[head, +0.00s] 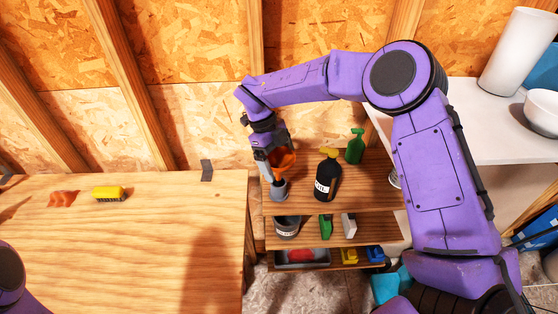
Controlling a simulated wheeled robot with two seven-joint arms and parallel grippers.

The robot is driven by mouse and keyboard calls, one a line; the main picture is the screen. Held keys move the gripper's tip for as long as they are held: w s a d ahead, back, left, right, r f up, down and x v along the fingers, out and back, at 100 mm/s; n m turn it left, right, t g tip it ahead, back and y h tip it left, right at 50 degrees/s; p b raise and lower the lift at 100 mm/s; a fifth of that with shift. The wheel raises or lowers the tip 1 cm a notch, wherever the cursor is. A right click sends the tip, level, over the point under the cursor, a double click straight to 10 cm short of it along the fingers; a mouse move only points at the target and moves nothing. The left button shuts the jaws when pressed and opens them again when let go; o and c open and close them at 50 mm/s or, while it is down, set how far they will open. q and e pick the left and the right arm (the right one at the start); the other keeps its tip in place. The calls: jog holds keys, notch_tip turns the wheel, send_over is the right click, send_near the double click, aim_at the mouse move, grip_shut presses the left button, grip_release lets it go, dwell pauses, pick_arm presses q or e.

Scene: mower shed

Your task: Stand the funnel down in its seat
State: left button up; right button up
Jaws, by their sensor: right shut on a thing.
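My right gripper (275,152) is shut on the orange funnel (284,162) above the top shelf of the small wooden rack. The funnel's wide mouth faces up and toward me, and the gripper hides part of it. A grey seat (279,189) with a round base stands on the shelf directly below the funnel. I cannot tell whether the funnel's spout touches the seat or is inside it. Of my left arm, only a dark and purple part shows at the lower left edge; its gripper is out of view.
A black oil bottle (327,181) with a yellow cap and a green spray bottle (355,146) stand right of the seat. Lower shelves hold a tin (286,227) and several small items. A wooden bench (130,240) with a yellow object (109,193) lies left. A white counter (480,125) is right.

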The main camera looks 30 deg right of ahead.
aim_at(279, 179)
jog(key=shift+f+b, duration=1.55)
jog(key=shift+f, duration=1.5)
jog(key=o, duration=0.7)
jog(key=shift+w+r, duration=0.15)
jog(key=shift+r, duration=0.25)
jog(key=b+v, duration=0.1)
jog(key=v, duration=0.8)
jog(key=shift+a+f+b, duration=0.1)
jog(key=shift+b, duration=0.25)
jog(key=shift+w+r, duration=0.1)
jog(key=shift+r, duration=0.3)
